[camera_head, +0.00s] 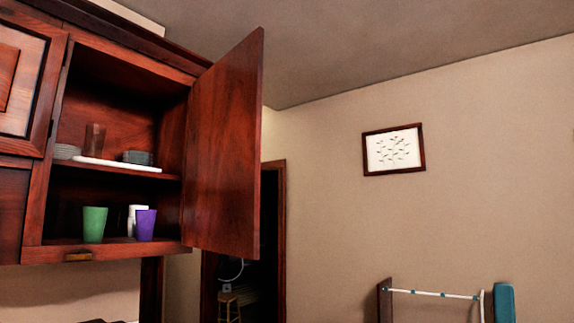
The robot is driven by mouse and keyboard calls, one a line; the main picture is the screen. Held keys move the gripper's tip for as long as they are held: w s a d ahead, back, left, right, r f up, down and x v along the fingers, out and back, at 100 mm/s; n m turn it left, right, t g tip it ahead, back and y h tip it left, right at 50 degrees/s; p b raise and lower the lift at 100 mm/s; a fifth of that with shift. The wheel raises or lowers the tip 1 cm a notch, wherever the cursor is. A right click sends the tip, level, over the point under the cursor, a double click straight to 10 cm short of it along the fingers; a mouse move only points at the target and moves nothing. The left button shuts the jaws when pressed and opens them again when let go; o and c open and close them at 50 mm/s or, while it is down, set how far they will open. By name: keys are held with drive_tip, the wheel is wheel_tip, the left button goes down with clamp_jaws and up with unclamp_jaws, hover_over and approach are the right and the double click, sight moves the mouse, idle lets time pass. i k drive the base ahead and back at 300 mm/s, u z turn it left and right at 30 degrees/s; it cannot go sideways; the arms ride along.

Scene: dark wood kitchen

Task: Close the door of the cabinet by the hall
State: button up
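The wall cabinet (54,200) of dark reddish wood hangs at the upper left. Its door (226,150) is hinged on the cabinet's right side and stands wide open, swung out toward the right. The inside is exposed, with a middle shelf. A doorway (273,240) to a dark space shows behind and below the door, to its right. My gripper is not in view.
A green cup (94,224) and a purple cup (145,225) stand on the cabinet's bottom; stacked dishes (138,157) sit on the shelf. A framed picture (394,149) hangs on the wall. A rack (432,293) and a teal object (504,303) stand at the lower right.

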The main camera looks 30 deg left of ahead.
sight(221, 210)
drive_tip(key=i, duration=1.55)
drive_tip(key=u, duration=0.95)
drive_tip(key=i, duration=0.85)
drive_tip(key=u, duration=1.45)
drive_tip(key=i, duration=0.4)
drive_tip(key=u, duration=0.3)
